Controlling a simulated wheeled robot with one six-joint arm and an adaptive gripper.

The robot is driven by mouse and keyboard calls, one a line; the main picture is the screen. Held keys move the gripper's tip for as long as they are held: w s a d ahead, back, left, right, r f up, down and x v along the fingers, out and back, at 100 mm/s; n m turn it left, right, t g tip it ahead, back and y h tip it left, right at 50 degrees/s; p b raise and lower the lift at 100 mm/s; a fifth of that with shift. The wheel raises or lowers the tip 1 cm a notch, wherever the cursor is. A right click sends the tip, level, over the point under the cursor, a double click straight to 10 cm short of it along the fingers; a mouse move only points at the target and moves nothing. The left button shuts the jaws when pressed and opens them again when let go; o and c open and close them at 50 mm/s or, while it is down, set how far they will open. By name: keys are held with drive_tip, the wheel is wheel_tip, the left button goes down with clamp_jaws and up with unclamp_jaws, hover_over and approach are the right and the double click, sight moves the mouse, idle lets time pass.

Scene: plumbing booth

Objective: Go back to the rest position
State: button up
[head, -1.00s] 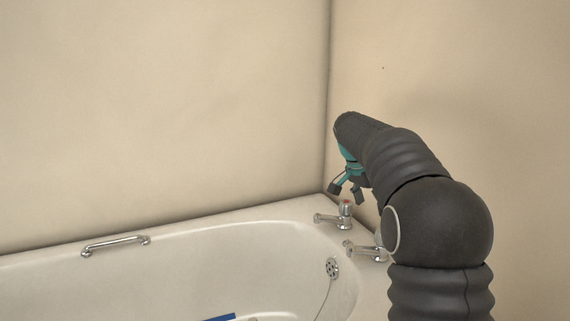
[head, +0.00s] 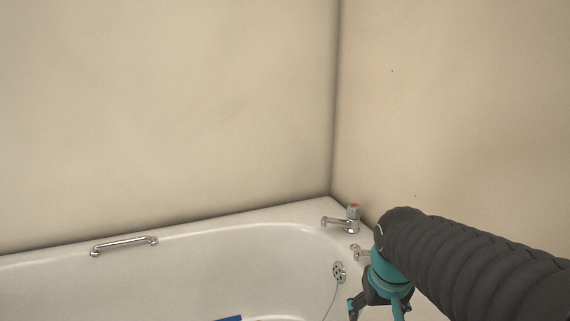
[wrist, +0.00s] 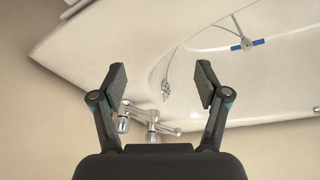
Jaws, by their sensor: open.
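My gripper (head: 378,308) is at the lower right of the head view, pointing down in front of the tap end of the bath. In the wrist view my gripper (wrist: 160,82) has its two dark fingers wide apart, with nothing between them. A chrome tap with a red top (head: 353,218) stands on the bath's corner. A second chrome tap (head: 361,252) is partly hidden behind my arm. Both taps show beyond the fingers in the wrist view, where one tap (wrist: 124,122) is near the left finger.
The white bathtub (head: 190,247) fills the lower part, with a chrome grab handle (head: 124,244) on its rim. An overflow fitting (head: 339,271) with a chain is inside. A blue item (wrist: 258,42) lies in the tub. Bare walls (head: 170,110) meet at the corner behind.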

drive_tip(key=s+a+r+t, duration=0.1)
drive_tip(key=s+t, duration=0.1)
drive_tip(key=s, duration=0.8)
drive_tip(key=shift+s, duration=0.3)
